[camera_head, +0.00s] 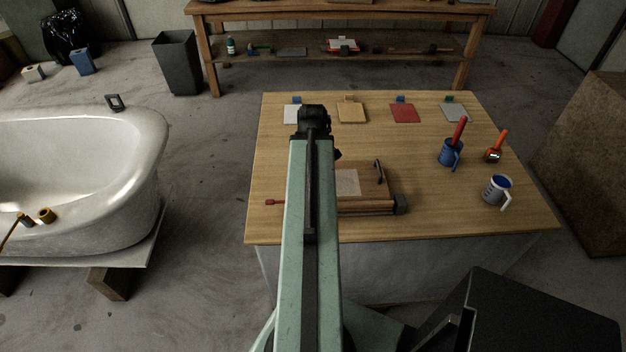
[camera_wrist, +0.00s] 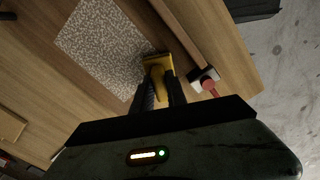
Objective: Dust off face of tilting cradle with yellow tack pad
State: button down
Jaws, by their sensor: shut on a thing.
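The tilting cradle (camera_head: 375,206) is a wooden block on the table, partly hidden behind my arm. Its face carries a grey speckled patch (camera_head: 347,182), which also shows in the wrist view (camera_wrist: 100,45). My gripper (camera_wrist: 160,88) is shut on the yellow tack pad (camera_wrist: 157,64). The pad is at the lower right corner of the speckled patch; I cannot tell whether it touches the face. In the head view my arm hides the pad and the fingertips. A red knob (camera_wrist: 208,84) is at the cradle's side, right of my gripper in the wrist view.
Several coloured pads, one of them red (camera_head: 405,113), lie along the table's back edge. The table's front right is bare.

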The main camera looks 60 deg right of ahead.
dwell(0.3)
jog(key=shift+s+d, duration=0.3)
jog(key=shift+s, duration=0.35)
jog(key=shift+s+d, duration=0.35)
jog(key=shift+s, duration=0.25)
jog(key=shift+s+d, duration=0.3)
jog(key=shift+s, duration=0.35)
jog(key=shift+s+d, duration=1)
jog(key=shift+s, duration=0.75)
jog(key=shift+s+d, duration=1.05)
jog(key=shift+s, duration=0.65)
jog(key=shift+s+d, duration=1)
jog(key=shift+s, duration=0.75)
jog(key=shift+w+d, duration=0.55)
jog(key=shift+d, duration=0.35)
jog(key=shift+w+d, duration=0.55)
jog(key=shift+d, duration=0.3)
jog(key=shift+w+a, duration=0.1)
jog(key=shift+a, duration=0.1)
